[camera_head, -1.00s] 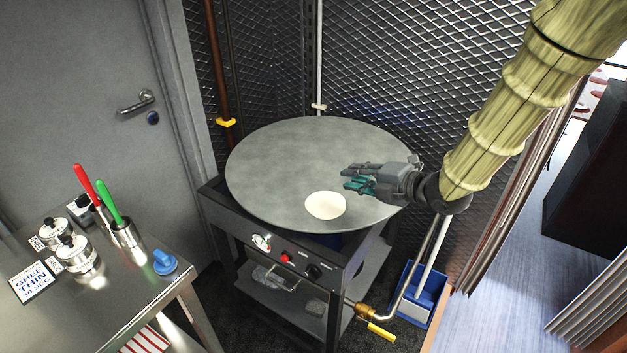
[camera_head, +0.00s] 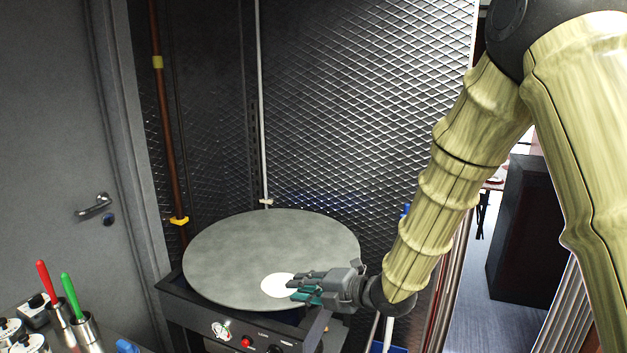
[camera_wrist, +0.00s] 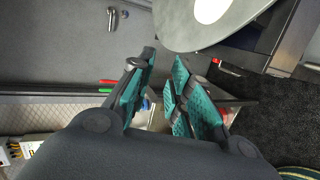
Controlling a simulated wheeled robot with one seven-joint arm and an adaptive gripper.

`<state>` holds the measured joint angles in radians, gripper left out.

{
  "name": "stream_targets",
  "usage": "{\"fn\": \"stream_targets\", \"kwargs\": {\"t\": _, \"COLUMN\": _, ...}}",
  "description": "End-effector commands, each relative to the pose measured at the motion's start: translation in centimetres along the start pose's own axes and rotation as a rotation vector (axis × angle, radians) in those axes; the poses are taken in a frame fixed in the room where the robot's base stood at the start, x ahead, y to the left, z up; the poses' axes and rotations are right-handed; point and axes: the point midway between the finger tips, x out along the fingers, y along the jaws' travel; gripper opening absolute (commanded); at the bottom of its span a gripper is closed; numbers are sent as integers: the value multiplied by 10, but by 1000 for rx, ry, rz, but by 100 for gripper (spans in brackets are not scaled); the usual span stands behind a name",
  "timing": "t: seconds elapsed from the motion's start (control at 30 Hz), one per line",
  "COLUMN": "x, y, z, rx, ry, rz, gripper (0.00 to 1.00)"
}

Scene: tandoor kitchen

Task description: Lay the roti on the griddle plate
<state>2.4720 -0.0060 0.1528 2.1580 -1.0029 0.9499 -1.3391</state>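The roti (camera_head: 278,286) is a pale, flat disc lying on the round grey griddle plate (camera_head: 235,245), near its front edge. In the wrist view the roti (camera_wrist: 211,9) shows at the top, on the plate (camera_wrist: 185,38). My gripper (camera_head: 295,287) has teal finger pads and overlaps the roti's right edge in the head view. In the wrist view the fingers (camera_wrist: 164,58) are apart with nothing between them, and roti and plate lie beyond the fingertips. I see no finger gripping the roti; the exact height of my gripper above the plate is unclear.
The griddle stand has a front panel with a gauge and a red knob (camera_head: 246,342). A steel counter with red-handled (camera_head: 44,283) and green-handled (camera_head: 70,295) tools is at the lower left. A mesh wall (camera_head: 330,110) stands close behind the plate; a grey door (camera_head: 50,130) is at left.

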Motion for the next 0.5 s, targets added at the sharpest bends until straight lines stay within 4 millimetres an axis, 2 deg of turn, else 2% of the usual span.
{"fn": "stream_targets", "kwargs": {"t": 0.1, "x": -6, "y": -4, "z": -10, "rx": 4, "ry": -1, "rz": -2, "gripper": 20}}
{"fn": "stream_targets", "kwargs": {"t": 0.23, "x": -8, "y": -24, "z": -14, "rx": 91, "ry": -22, "rz": -24, "gripper": 20}}
{"fn": "stream_targets", "kwargs": {"t": 0.37, "x": -4, "y": -53, "z": -3, "rx": 201, "ry": -51, "rz": -56, "gripper": 20}}
{"fn": "stream_targets", "kwargs": {"t": 0.5, "x": -10, "y": -83, "z": -4, "rx": 328, "ry": -91, "rz": -85, "gripper": 20}}
